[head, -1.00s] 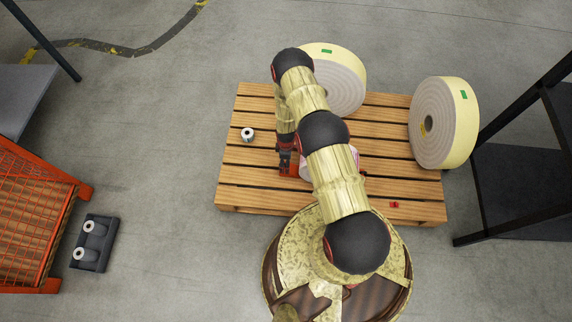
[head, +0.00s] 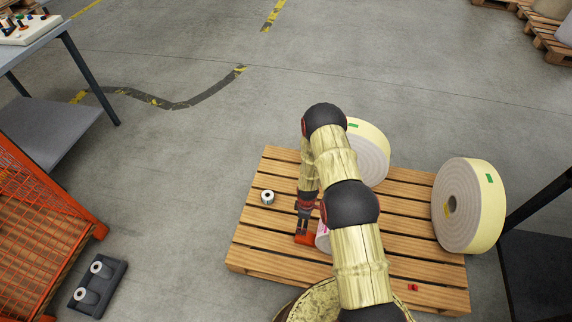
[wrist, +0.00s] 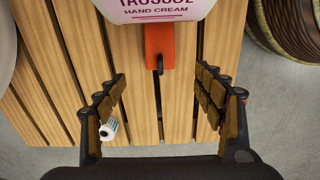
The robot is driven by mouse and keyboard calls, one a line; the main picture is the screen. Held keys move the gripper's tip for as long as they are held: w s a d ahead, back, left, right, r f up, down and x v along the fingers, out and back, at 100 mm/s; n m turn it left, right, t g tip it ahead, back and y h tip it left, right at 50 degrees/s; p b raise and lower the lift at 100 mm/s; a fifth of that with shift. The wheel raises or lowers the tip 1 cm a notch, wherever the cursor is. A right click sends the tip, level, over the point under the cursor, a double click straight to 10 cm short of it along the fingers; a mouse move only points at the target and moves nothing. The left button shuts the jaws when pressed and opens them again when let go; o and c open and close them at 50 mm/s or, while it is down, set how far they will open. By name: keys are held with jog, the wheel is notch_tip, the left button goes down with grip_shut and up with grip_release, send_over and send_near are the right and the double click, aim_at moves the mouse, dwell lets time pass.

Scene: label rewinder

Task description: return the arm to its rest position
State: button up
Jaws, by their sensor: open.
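My arm (head: 338,160) is bent out over the wooden pallet (head: 283,164), reaching forward and then down. My gripper (head: 302,232) points down over the pallet's left part; in the wrist view my gripper (wrist: 160,95) has its fingers spread wide with nothing between the tips. An orange piece (wrist: 159,50) with a dark hook-like end lies just beyond the fingers, against a white container labelled "HAND CREAM" (wrist: 160,12). In the head view the orange piece (head: 306,239) is beside the fingers, and my arm partly hides the white container.
Two large label rolls (head: 463,210) (head: 372,153) stand on the pallet. A small roll (head: 267,197) and a small red item (head: 413,287) lie there too. An orange mesh crate (head: 35,235), dark holder (head: 98,290) and grey table (head: 40,45) are left; a dark frame (head: 540,200) is right.

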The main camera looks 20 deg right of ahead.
jog(key=s+a+r+m+g, duration=0.3)
jog(key=s+r+m, duration=0.25)
jog(key=s, duration=0.45)
notch_tip(320, 180, up, 35)
jog(key=s+a+m+p, duration=0.2)
jog(key=a+m+p, duration=0.1)
jog(key=m, duration=0.3)
jog(key=s+a+r+t+p, duration=0.1)
jog(key=s+a+r+t, duration=0.1)
jog(key=r, duration=0.9)
jog(key=s+a+r+t+p, duration=0.1)
jog(key=s+r+t, duration=0.2)
jog(key=r, duration=0.8)
jog(key=s+a+r+t+p, duration=0.2)
jog(key=s+r, duration=0.3)
jog(key=r, duration=0.7)
jog(key=shift+s+a+n+t, duration=0.3)
jog(key=shift+s+n+t, duration=0.05)
jog(key=shift+t, duration=0.45)
